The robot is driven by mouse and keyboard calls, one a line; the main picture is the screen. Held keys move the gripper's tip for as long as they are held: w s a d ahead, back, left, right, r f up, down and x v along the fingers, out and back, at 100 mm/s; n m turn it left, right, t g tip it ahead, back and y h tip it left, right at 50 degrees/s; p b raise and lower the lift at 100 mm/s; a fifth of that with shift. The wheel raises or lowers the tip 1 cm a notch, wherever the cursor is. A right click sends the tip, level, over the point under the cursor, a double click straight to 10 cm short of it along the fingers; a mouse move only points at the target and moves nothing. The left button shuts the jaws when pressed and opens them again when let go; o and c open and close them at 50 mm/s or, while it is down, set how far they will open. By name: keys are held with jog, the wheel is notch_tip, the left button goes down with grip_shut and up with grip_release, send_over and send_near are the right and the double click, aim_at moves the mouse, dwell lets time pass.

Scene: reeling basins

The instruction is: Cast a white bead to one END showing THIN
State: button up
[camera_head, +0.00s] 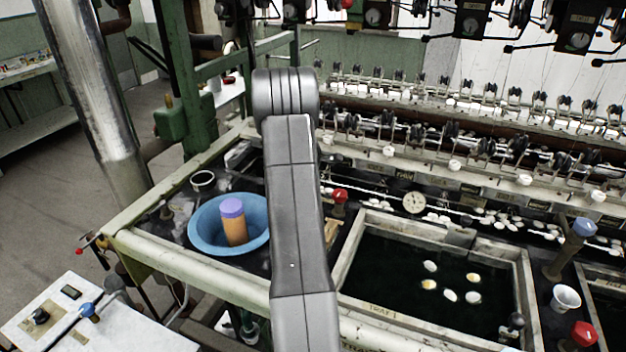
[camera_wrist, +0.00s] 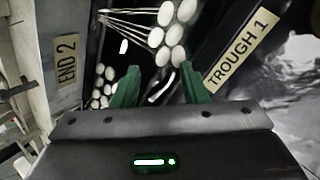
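My gripper (camera_wrist: 160,88) shows in the wrist view with two green fingers set apart; it is open. A cluster of white beads (camera_wrist: 172,38) with pale threads lies just beyond the fingertips, and a smaller cluster (camera_wrist: 100,85) lies to the left. A thin white piece shows between the fingers, and I see no contact. A label END 2 (camera_wrist: 67,60) is at the left and a label TROUGH 1 (camera_wrist: 237,50) at the right. In the head view my arm hides the gripper. Round dials (camera_head: 578,40) hang at the top; I cannot read THIN there.
A basin marked TRAY 1 (camera_head: 530,290) holds dark water with several pale cocoons (camera_head: 430,266). A blue bowl (camera_head: 207,240) with a purple-topped orange cylinder (camera_head: 234,224) stands left of my arm.

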jog(key=shift+s, duration=0.1)
jog(key=b+v, duration=0.1)
jog(key=v, duration=1.2)
jog(key=shift+s+r, duration=0.2)
jog(key=shift+r, duration=0.1)
jog(key=p+x, duration=0.2)
jog(key=x, duration=1.1)
jog(key=shift+w+r, duration=0.2)
jog(key=shift+w, duration=0.05)
jog(key=shift+f, duration=0.1)
